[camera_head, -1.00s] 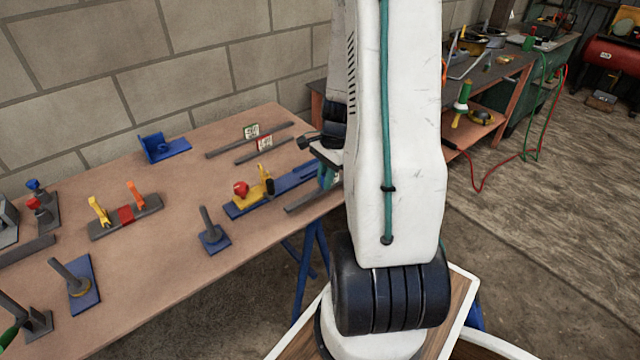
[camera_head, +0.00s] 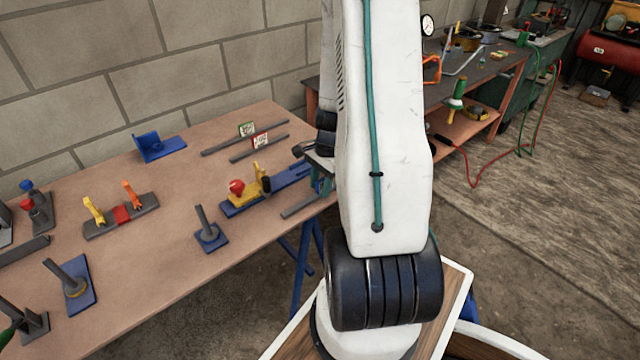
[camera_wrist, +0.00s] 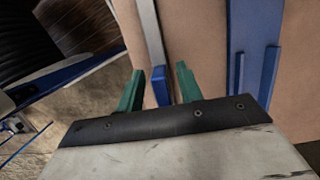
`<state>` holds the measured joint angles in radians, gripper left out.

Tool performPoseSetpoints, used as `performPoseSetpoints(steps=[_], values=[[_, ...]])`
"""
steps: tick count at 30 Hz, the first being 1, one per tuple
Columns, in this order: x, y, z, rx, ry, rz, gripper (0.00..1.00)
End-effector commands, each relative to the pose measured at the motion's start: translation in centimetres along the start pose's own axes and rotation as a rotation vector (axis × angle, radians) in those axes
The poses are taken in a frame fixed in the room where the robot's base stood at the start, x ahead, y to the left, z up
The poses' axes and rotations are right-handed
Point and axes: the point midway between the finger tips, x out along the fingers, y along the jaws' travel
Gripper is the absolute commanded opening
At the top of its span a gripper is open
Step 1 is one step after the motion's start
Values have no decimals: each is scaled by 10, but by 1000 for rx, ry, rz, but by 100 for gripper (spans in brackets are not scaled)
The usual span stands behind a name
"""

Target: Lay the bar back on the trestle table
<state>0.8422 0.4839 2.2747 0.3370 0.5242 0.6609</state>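The trestle table (camera_head: 150,250) has a brown top. A plain grey bar (camera_head: 301,206) lies on it near the right edge, partly hidden by my arm. In the wrist view a light grey bar (camera_wrist: 152,35) runs down the picture, with a blue piece (camera_wrist: 161,88) at its lower end. My gripper (camera_wrist: 160,67) has two green fingers standing apart. The bar's end and the blue piece show between them, with gaps on both sides. I cannot tell the height of the fingers above the bar. In the head view my gripper (camera_head: 326,184) is mostly hidden by my arm.
A blue fixture with yellow clamp and red knob (camera_head: 250,188) stands beside the bar. Several clamps and posts fill the left. A workbench (camera_head: 480,75) stands behind on the right.

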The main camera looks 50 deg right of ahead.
Motion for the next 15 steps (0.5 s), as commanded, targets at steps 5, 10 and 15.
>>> performPoseSetpoints(steps=[5,10,15], values=[[-18,-1,0,-1,2,-4,36],[-54,-1,0,-2,3,-5,36],[-90,-1,0,-1,3,-4,36]])
